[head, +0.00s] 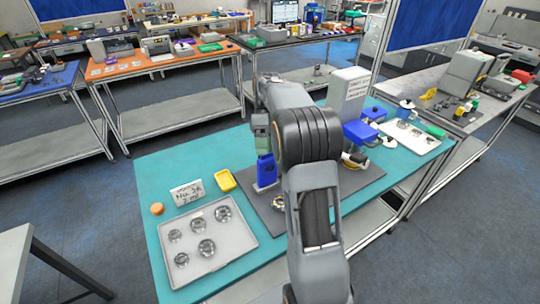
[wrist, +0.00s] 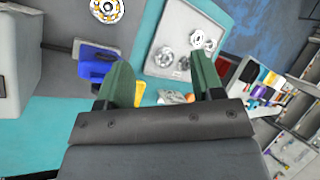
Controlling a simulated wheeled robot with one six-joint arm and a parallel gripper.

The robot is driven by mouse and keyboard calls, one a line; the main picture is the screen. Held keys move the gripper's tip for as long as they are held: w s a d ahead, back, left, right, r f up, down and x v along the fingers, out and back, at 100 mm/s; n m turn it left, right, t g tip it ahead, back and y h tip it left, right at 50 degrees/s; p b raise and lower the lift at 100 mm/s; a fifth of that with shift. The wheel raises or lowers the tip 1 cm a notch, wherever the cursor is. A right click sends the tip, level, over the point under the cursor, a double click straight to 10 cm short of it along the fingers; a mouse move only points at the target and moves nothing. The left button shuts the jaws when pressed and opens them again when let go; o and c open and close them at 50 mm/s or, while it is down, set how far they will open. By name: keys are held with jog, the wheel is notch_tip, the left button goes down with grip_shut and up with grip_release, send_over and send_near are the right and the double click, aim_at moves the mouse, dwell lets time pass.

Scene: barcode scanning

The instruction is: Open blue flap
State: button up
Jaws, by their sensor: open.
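A blue upright piece (head: 266,171), which looks like the blue flap, stands on the dark grey plate in the head view. In the wrist view the blue piece (wrist: 95,66) shows left of my left finger, with a dark bar at its left. My gripper (wrist: 162,78) has two green fingers spread wide with nothing between them. In the head view part of my gripper (head: 261,130) shows just above the blue piece. I cannot tell whether they touch. My arm hides part of the plate and the machine.
A white machine (head: 347,92) with another blue part (head: 360,132) stands at the back right. The teal mat is clear at the back left.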

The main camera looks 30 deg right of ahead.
jog(key=shift+s+a+r+b, duration=0.15)
jog(key=shift+s+r, duration=0.15)
jog(key=shift+s, duration=0.35)
jog(key=shift+s+a+r+b, duration=0.15)
jog(key=shift+s+r, duration=0.15)
jog(key=shift+s, duration=0.3)
jog(key=shift+s+a+r+b, duration=0.15)
jog(key=shift+s+r, duration=0.15)
jog(key=shift+s, duration=0.35)
notch_tip(320, 180, down, 6)
jog(key=s+a+m+t+h, duration=0.1)
jog(key=m+t+h, duration=0.1)
jog(key=m+t, duration=0.35)
jog(key=s+a+r+m+t, duration=0.1)
jog(key=s+a+t, duration=0.1)
jog(key=s+a, duration=0.2)
jog(key=s+a+r+m+t+h, duration=0.1)
jog(key=s+a+t, duration=0.2)
jog(key=s+a, duration=0.2)
jog(key=shift+s+r, duration=0.25)
jog(key=shift+s, duration=0.8)
jog(key=shift+a+m, duration=0.1)
jog(key=shift+m, duration=0.15)
jog(key=shift+c, duration=0.4)
